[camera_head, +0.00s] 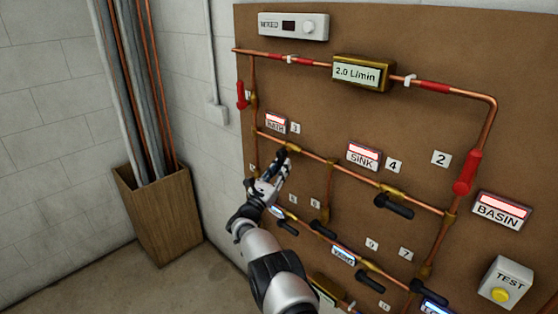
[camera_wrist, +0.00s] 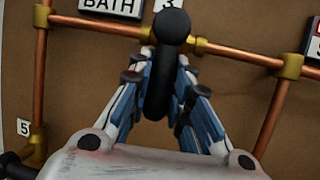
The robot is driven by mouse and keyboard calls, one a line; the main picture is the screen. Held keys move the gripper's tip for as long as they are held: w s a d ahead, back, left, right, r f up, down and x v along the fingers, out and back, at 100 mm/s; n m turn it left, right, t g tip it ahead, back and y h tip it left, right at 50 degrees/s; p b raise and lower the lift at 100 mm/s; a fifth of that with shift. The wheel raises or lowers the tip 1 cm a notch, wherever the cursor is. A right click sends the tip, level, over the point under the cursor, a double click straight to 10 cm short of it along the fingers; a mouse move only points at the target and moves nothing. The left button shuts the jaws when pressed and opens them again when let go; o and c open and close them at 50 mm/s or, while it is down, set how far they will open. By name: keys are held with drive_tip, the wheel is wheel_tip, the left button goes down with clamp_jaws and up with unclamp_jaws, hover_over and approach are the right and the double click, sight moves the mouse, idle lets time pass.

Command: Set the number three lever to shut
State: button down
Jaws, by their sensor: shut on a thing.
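The number three lever is a black handle (camera_wrist: 158,90) on a brass valve (camera_head: 289,149), beside the tag 3 (camera_head: 295,128) and the BATH plate (camera_head: 275,123). In the wrist view it points down from its round hub, across the copper pipe run. My gripper (camera_head: 275,168) is at this lever. In the wrist view its two fingers (camera_wrist: 161,75) are shut on the black handle, one on each side. In the head view my gripper hides most of the handle.
Lever 4 (camera_head: 394,206) lies along the same pipe to the right, under the SINK plate (camera_head: 363,156). Red levers (camera_head: 467,173) and lower black levers (camera_head: 322,229) are nearby. A wooden bin of pipes (camera_head: 160,214) stands left. Floor between bin and board is bare.

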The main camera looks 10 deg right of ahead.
idle(0.4)
drive_tip(key=c, duration=1.4)
unclamp_jaws()
drive_tip(key=shift+c, duration=0.2)
drive_tip(key=v, duration=1.2)
drive_tip(key=shift+r, duration=0.15)
